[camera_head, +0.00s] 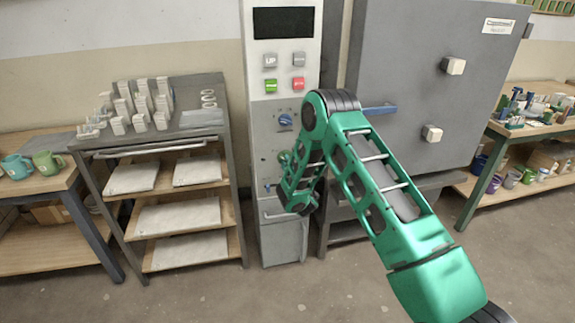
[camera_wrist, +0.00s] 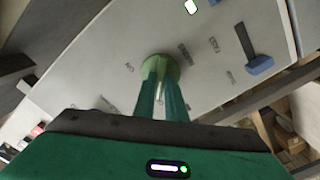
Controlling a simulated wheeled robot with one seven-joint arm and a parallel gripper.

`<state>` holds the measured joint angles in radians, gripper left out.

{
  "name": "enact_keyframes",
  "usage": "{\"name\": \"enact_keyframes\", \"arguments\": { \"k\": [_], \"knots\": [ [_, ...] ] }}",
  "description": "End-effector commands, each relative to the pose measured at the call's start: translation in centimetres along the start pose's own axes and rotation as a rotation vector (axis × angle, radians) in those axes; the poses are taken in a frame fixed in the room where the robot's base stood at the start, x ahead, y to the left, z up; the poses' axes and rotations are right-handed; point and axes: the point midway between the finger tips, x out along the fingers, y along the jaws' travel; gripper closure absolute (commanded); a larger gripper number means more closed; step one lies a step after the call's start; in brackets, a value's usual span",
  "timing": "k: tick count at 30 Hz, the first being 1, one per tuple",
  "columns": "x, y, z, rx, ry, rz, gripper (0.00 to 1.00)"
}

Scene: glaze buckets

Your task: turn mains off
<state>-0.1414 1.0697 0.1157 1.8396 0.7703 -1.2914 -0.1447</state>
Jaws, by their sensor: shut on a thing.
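A tall grey control cabinet (camera_head: 257,148) stands left of the kiln. In the wrist view its pale panel (camera_wrist: 110,60) carries a round green knob (camera_wrist: 158,62) with small printed labels around it, too blurred to read surely. My gripper (camera_wrist: 161,88) has its two green fingers closed on this knob, and they hide part of it. In the head view my arm reaches across to the cabinet, and the knob is hard to tell from my green gripper (camera_head: 285,158). A blue handle (camera_wrist: 260,65) sits on the panel to the right of the knob in the wrist view.
Higher on the cabinet are a blue dial (camera_head: 285,121), a green button (camera_head: 271,86), a red button (camera_head: 298,84) and a dark display (camera_head: 283,22). The grey kiln (camera_head: 425,80) stands to the right, a shelf rack (camera_head: 150,150) to the left.

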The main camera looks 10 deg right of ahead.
Motion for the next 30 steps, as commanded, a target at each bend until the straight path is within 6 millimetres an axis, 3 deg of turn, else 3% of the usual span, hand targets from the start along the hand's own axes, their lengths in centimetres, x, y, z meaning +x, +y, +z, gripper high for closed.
{"name": "enact_keyframes", "arguments": {
  "k": [14, 15, 17, 30],
  "knots": [
    [0.09, 0.05, 0.03, -0.013, -0.001, 0.002, 1.00],
    [0.09, 0.05, 0.03, -0.013, -0.001, 0.001, 0.82],
    [0.09, 0.05, 0.01, -0.013, -0.001, 0.001, 0.70],
    [-0.42, 0.06, 0.06, -0.012, -0.001, 0.002, 0.70]
  ]
}}
